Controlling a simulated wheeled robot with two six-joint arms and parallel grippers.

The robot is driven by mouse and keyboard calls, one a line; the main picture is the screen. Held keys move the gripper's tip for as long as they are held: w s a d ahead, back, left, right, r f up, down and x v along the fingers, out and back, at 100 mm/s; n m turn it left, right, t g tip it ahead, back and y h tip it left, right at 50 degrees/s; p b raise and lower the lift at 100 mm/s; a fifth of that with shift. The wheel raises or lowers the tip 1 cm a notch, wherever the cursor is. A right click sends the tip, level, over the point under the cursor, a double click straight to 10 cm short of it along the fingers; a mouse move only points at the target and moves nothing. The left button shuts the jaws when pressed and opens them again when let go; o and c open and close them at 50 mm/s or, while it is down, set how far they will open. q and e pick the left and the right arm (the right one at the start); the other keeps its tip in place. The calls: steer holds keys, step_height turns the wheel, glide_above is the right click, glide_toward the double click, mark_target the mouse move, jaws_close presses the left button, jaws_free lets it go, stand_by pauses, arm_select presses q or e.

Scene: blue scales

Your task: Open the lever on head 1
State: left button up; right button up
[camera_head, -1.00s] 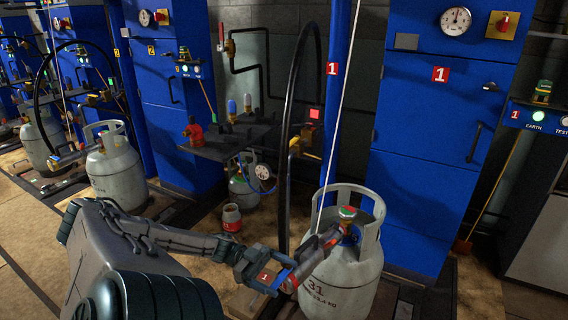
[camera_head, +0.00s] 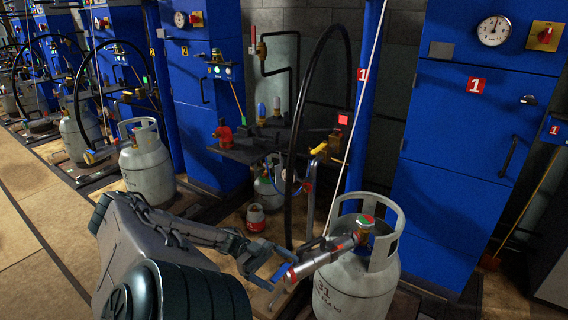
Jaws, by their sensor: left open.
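Head 1 (camera_head: 335,252) is a silver and red filling head. It slants from the valve (camera_head: 366,221) of the grey gas cylinder (camera_head: 352,285) down to the left. Its lever cannot be told apart clearly from its body at this size. My left gripper (camera_head: 270,266) has blue fingers and is open, just left of the lower end of the head. Its fingers are close to that end; I cannot tell whether they touch it. Nothing shows between the fingers. My right gripper is not in view.
A black hose (camera_head: 290,165) arches down behind my left gripper. A thin pale cable rises beside the blue post (camera_head: 363,110). The blue cabinet (camera_head: 462,150) stands behind the cylinder. Another grey cylinder (camera_head: 147,170) stands at the left, and a small red-and-grey can (camera_head: 256,218) sits on the floor.

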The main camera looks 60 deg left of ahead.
arm_select(q)
steer(key=v, duration=0.2)
steer(key=shift+s+a+f, duration=0.1)
steer(key=shift+s+a, duration=0.15)
steer(key=shift+a, duration=0.05)
stand_by(0.4)
